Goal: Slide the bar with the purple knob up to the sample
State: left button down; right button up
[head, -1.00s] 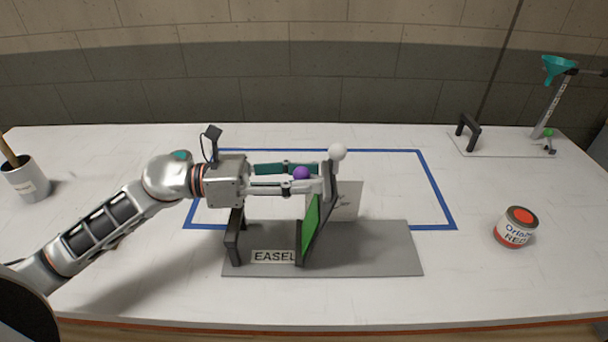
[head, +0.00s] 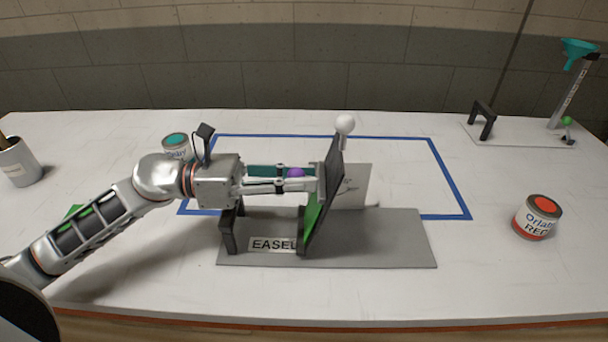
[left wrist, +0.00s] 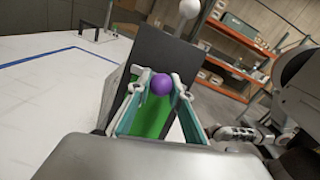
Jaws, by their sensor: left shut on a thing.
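The purple knob (head: 296,173) sits at the left face of the easel's tilted dark panel (head: 333,172), which has a green area low on it. My left gripper (head: 318,178) is shut on the purple knob, which shows between its fingers in the left wrist view (left wrist: 161,84). The bar under the knob is mostly hidden by the fingers. What looks like my right gripper (left wrist: 238,134) shows small at the right of the left wrist view.
The panel carries a white ball (head: 345,124) on top. The grey easel base (head: 390,240) has a black handle (head: 229,230) at its left. A red-topped can (head: 538,217) stands right, a teal-topped can (head: 175,145) behind my arm. The table front is clear.

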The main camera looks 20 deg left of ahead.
pick_arm(q)
jog(key=c, duration=1.8)
grip_release()
jog(key=shift+a, duration=0.1)
jog(key=v, duration=1.2)
